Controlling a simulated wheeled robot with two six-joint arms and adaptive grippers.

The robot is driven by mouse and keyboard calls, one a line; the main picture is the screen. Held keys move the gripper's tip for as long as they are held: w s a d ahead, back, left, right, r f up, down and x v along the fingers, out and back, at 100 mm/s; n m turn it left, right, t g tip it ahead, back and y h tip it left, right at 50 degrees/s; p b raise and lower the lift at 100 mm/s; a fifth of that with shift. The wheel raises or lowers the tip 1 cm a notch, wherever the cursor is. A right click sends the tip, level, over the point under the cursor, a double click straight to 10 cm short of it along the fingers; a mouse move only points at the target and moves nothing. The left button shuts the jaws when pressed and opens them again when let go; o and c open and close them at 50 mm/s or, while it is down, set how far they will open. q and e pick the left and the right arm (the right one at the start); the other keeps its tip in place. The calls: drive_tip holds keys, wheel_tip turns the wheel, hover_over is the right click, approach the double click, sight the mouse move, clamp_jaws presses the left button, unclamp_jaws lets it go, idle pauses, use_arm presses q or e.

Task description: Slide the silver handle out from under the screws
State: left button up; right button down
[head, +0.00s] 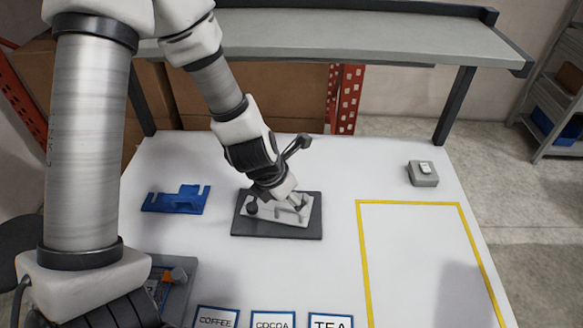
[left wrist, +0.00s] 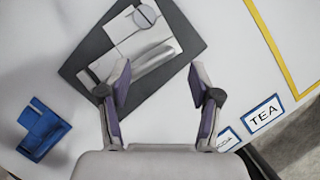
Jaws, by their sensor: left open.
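A dark base plate (head: 240,229) lies near the middle of the white table, with a light metal plate on top. In the left wrist view the base plate (left wrist: 85,70) carries a rounded silver bar (left wrist: 155,60), which looks like the silver handle, and a round grey disc (left wrist: 145,15). My left gripper (head: 290,197) points down over the plate's right part and hides some of it. In the left wrist view its two fingers (left wrist: 160,85) are apart with nothing between them, and the bar lies just beyond the tips. I cannot make out the screws clearly. My right gripper is not in view.
A blue bracket (head: 178,199) lies left of the plate. A grey tray (head: 185,300) is at lower left. Coffee, cocoa and tea cards (head: 331,321) line the front. A yellow outline (head: 365,260) and a small grey box (head: 423,174) are at right. A raised shelf (head: 350,45) spans the back.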

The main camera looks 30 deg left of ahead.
sight(298, 217)
use_arm(q)
drive_tip(key=shift+w+a+f, duration=0.15)
drive_tip(key=shift+w+f, duration=0.15)
drive_tip(key=shift+w, duration=0.05)
drive_tip(key=f, duration=0.1)
drive_tip(key=d+f+b, duration=0.1)
drive_tip(key=f+b, duration=0.1)
drive_tip(key=shift+s+d, duration=0.15)
drive_tip(key=shift+d, duration=0.15)
drive_tip(key=f, duration=0.1)
drive_tip(key=w+f, duration=0.2)
drive_tip(key=shift+w+a+f, duration=0.15)
drive_tip(key=shift+w+a, duration=0.05)
drive_tip(key=shift+a, duration=0.05)
drive_tip(key=shift+s+d+r, duration=0.2)
drive_tip(key=shift+s+r, duration=0.05)
drive_tip(key=shift+s, duration=0.05)
drive_tip(key=shift+c, duration=0.2)
drive_tip(key=shift+s, duration=0.1)
drive_tip(key=c, duration=0.5)
clamp_jaws()
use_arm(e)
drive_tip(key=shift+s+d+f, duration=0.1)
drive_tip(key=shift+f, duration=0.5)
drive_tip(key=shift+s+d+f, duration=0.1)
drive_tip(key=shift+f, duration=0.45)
use_arm(q)
drive_tip(key=shift+b, duration=0.5)
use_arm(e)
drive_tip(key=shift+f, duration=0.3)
